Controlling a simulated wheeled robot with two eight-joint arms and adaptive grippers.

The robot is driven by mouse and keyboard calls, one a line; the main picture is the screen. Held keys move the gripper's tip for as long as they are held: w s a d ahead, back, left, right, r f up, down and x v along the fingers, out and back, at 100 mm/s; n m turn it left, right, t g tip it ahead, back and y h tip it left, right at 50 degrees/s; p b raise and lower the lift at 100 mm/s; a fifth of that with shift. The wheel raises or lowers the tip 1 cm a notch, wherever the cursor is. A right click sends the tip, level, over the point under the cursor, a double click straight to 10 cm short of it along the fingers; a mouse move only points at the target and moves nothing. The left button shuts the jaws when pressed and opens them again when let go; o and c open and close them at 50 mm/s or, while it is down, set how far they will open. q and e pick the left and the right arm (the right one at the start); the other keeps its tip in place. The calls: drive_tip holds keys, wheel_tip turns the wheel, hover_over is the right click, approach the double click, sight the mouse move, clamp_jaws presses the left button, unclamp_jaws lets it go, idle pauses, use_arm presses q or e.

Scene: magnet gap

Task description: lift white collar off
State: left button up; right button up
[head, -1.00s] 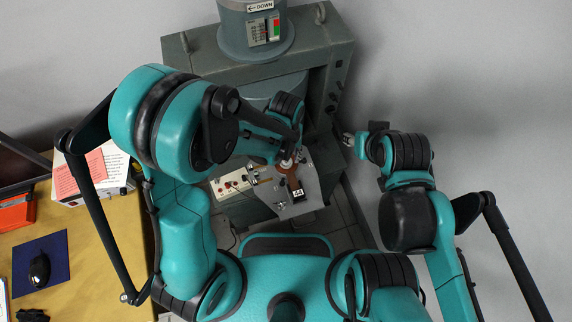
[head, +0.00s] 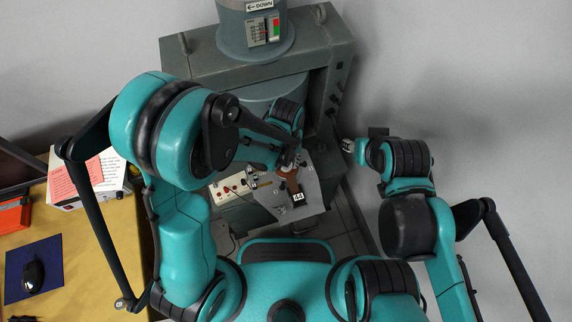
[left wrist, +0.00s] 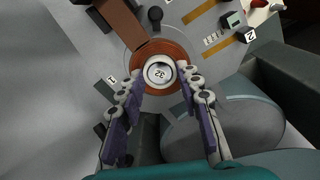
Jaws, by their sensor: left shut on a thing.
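The white collar (left wrist: 148,74) is a pale ring around a round metal face with a number on it. It sits over a round copper-brown piece (left wrist: 137,57) on the grey plate, in the left wrist view. My left gripper (left wrist: 162,76) has its two fingers on either side of the collar and is shut on it. In the head view my left gripper (head: 289,160) is over the plate and hides most of the collar. I cannot tell if the collar is raised. My right gripper (head: 350,146) is small, right of the machine, away from the plate.
The grey plate (head: 318,190) carries small fittings and a 44 label (head: 298,197). A white switch box (head: 230,186) is left of it. The large grey machine frame (head: 200,60) stands behind. A yellow table (head: 85,240) is at the left.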

use_arm(q)
drive_tip(key=shift+r+p, duration=1.75)
drive_tip(key=shift+r, duration=0.75)
